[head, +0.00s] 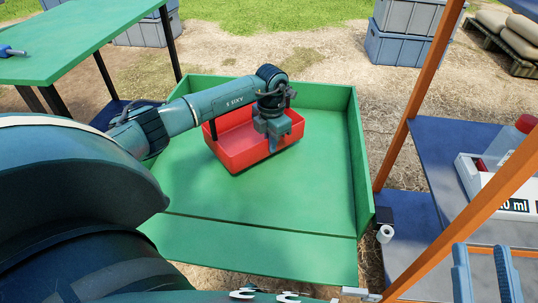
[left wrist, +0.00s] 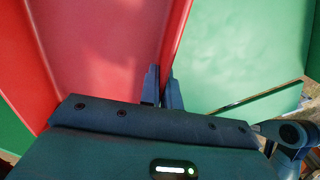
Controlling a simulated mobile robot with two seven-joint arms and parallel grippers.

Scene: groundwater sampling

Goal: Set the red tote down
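The red tote (head: 235,153) is an open box inside the green-walled bed (head: 300,205) in the head view. It stands toward the back of the bed, turned a little; I cannot tell whether its base touches the floor. My left gripper (head: 274,146) is at its right side. In the left wrist view the tote's wall (left wrist: 175,45) runs between the close-set fingers of my left gripper (left wrist: 162,82), which is shut on it. The tote's interior is empty where visible; my arm hides part. My right gripper (head: 484,275) is open and empty at the lower right.
A green table (head: 75,40) stands at the back left. An orange-framed blue shelf (head: 435,150) at the right holds a white tray and a red-capped bottle (head: 510,140). Grey crates (head: 400,45) stand behind. The bed's front and right floor are clear.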

